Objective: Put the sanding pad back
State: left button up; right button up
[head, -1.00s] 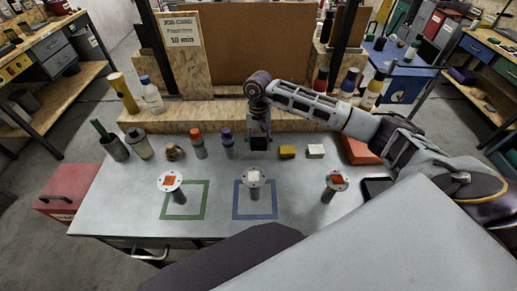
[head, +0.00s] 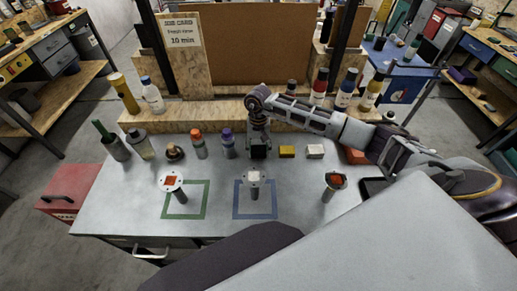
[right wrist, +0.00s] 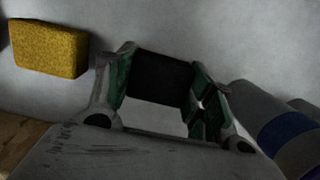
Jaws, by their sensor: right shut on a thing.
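The black sanding pad (head: 259,152) is between the fingers of my right gripper (head: 259,143), in the row of items at the back of the grey bench top. It lies between the purple-capped bottle and the yellow block. In the right wrist view the dark pad (right wrist: 160,77) spans between the two green-lined fingers of the right gripper (right wrist: 160,82), which are shut on it. The pad is low over the bench; I cannot tell whether it touches the surface. My left gripper is not in view.
A yellow block (head: 287,152) and a white block (head: 315,151) stand to the right. A purple-capped bottle (head: 228,146) is close on the left. A wooden ledge (head: 205,115) runs behind.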

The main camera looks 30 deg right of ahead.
aim_at(258, 146)
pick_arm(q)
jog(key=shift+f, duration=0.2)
pick_arm(e)
jog(key=shift+f, duration=0.2)
jog(key=o, duration=1.1)
jog(key=shift+c, duration=0.2)
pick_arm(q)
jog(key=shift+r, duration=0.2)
pick_arm(e)
jog(key=shift+r, duration=0.2)
jog(key=r, duration=0.3)
jog(key=r+b, duration=0.1)
jog(key=r, duration=0.2)
jog(key=w+r+b, duration=0.1)
jog(key=r, duration=0.2)
jog(key=shift+w+d+r, duration=0.1)
jog(key=shift+d+r, duration=0.15)
jog(key=shift+r, duration=0.1)
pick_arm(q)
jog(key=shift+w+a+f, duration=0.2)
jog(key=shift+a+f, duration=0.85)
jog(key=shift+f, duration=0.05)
pick_arm(e)
notch_tip(258, 146, up, 2)
jog(key=shift+r, duration=0.1)
